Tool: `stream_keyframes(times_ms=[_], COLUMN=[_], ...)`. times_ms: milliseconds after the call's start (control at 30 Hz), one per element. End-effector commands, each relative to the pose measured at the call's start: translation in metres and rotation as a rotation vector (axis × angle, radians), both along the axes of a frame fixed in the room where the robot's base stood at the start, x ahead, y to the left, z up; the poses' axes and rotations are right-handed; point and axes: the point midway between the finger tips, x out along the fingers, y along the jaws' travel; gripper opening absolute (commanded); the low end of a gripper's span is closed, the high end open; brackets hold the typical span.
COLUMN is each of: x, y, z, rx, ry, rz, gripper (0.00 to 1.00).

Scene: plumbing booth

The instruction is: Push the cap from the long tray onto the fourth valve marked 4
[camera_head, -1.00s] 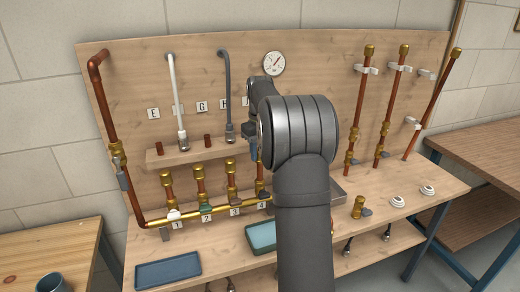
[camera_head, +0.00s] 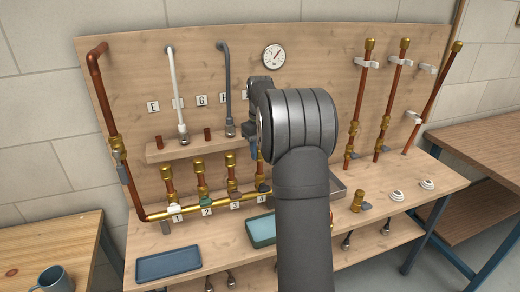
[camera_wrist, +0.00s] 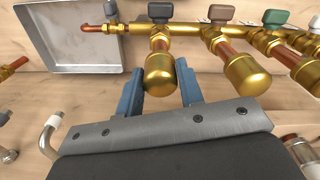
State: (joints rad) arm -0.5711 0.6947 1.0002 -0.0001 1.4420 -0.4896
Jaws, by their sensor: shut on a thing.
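My gripper (camera_wrist: 158,72) has its blue jaws on both sides of a brass cap (camera_wrist: 165,77) in the wrist view. The cap lines up with the end of the dark-handled valve's upright (camera_wrist: 159,43); from this angle I cannot tell how deep it sits. In the head view this is the fourth valve (camera_head: 263,188), beside the label 4 (camera_head: 261,199), and my arm partly covers it. My fingertips are hidden there. A long blue tray (camera_head: 168,265) at the front left shows empty.
Capped uprights 3 (camera_wrist: 246,76), 2 and 1 stand close beside the gripper. A grey metal tray (camera_wrist: 75,45) lies on the other side. A teal tray (camera_head: 261,228), a loose brass fitting (camera_head: 357,201) and two white round parts (camera_head: 397,196) are on the bench.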

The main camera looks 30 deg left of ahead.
Motion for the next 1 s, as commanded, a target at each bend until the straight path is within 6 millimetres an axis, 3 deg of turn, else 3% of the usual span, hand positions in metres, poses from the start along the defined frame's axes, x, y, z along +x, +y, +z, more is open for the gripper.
stream_keyframes(times_ms=[100,133,233,267,667,767,1000], x=[0.0,0.0,0.0,0.0,0.0,0.0,0.0], y=[0.0,0.0,0.0,0.0,0.0,0.0,0.0], z=[-0.003,-0.003,-0.003,-0.003,0.008,0.024,0.083], rx=[-0.003,-0.003,-0.003,-0.003,-0.002,0.0,0.001], ry=[0.005,0.005,0.005,0.004,0.002,0.001,0.0], rz=[0.0,0.0,0.0,0.0,0.0,0.0,0.0], gripper=[0.11,0.38,0.58,0.6,0.6,0.6,0.6])
